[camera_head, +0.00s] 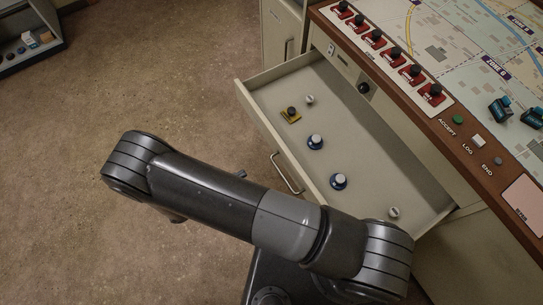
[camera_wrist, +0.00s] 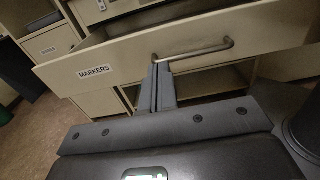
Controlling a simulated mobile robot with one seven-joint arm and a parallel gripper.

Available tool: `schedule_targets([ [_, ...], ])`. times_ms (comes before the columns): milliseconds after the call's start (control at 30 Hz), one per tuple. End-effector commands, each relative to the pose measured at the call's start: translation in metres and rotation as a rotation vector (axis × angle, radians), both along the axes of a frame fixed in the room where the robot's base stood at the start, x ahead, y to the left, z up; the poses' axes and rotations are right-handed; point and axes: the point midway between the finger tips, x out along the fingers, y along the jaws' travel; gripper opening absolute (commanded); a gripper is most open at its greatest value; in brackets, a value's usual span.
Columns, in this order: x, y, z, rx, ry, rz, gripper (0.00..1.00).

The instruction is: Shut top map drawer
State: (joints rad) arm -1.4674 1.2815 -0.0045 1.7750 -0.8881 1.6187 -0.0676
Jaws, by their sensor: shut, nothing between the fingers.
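An open drawer (camera_head: 252,112) juts out from under the map console in the head view. In the wrist view the pale drawer front (camera_wrist: 270,25) carries a "MARKERS" label (camera_wrist: 96,72) and a metal bar handle (camera_wrist: 200,50); the handle also shows in the head view (camera_head: 285,172). My gripper (camera_wrist: 161,66) is shut and empty, its fingertips at the handle's left end, close to the drawer front. I cannot tell whether they touch. My arm hides the gripper in the head view.
The console top (camera_head: 440,60) with its map, red switches and wooden edge overhangs the drawer's right side. A cabinet (camera_head: 281,35) stands behind the drawer. A low shelf (camera_head: 30,50) with small items is at the far left. The floor (camera_head: 150,75) between is clear.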

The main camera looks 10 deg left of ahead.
Motion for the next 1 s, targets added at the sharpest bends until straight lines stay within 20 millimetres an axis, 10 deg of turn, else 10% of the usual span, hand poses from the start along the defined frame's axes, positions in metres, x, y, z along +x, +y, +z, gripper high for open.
schedule_targets([
  [1000,0.098,-0.099,-0.001,-0.004,-0.001,0.003,0.0],
])
